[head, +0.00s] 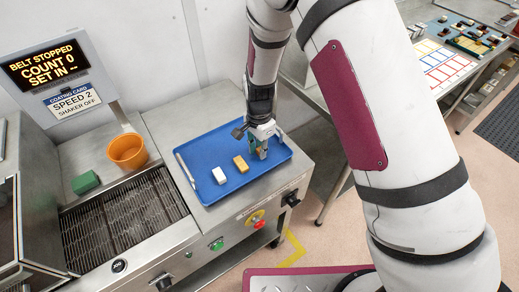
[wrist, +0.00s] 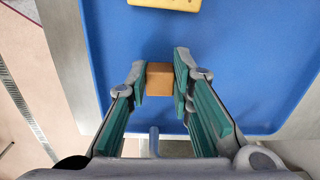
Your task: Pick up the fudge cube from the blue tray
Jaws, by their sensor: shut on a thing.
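The blue tray (head: 213,150) lies on the steel machine top, and its blue floor fills much of the wrist view (wrist: 245,60). My gripper (wrist: 160,80) points down at the tray's right part in the head view (head: 262,152). Its green-padded fingers are shut on a brown fudge cube (wrist: 160,76), one finger on each side. In the head view the fingers largely hide the cube. I cannot tell whether the cube still touches the tray.
A yellow block (head: 241,164) and a white block (head: 219,175) lie on the tray left of my gripper. A silver tool (head: 185,170) lies along its left edge. An orange bucket (head: 127,151) and green block (head: 86,182) stand beyond, near the mesh belt (head: 125,215).

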